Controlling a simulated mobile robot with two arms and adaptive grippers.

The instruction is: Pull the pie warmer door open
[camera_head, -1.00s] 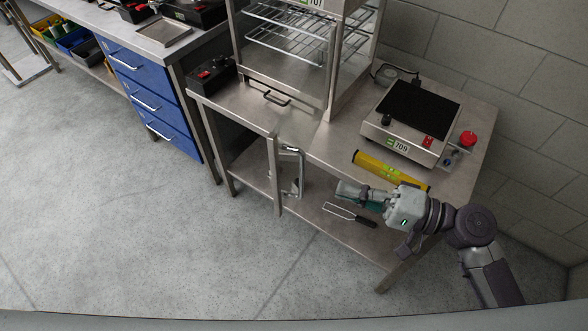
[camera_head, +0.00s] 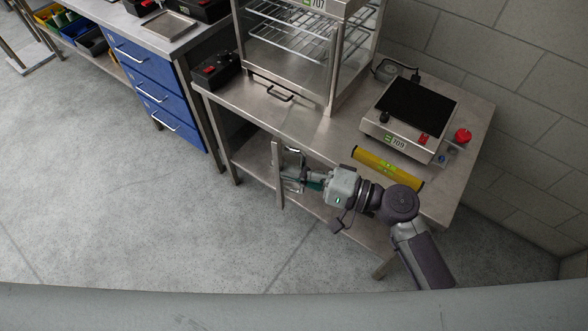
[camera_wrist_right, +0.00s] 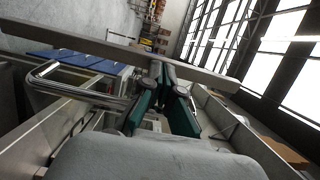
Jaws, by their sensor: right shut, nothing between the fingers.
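The pie warmer (camera_head: 336,75) is a steel and glass cabinet with wire racks, standing on a steel table. Its front looks open. A steel strip (camera_head: 278,175) with a chrome bar handle (camera_head: 293,157) stands out in front of the table; it appears to be the free edge of the swung-out glass door. My right gripper (camera_head: 304,184) is shut and empty, beside the handle's lower part. In the right wrist view the shut fingers (camera_wrist_right: 163,80) are just right of the handle (camera_wrist_right: 72,92), near the strip (camera_wrist_right: 125,50); contact is unclear. My left gripper is out of view.
A yellow spirit level (camera_head: 388,167) lies at the table's front edge, close to my right arm. An induction hob (camera_head: 410,115) and a red button (camera_head: 463,135) are at the right. A black box (camera_head: 217,70) is left of the warmer. The floor in front is clear.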

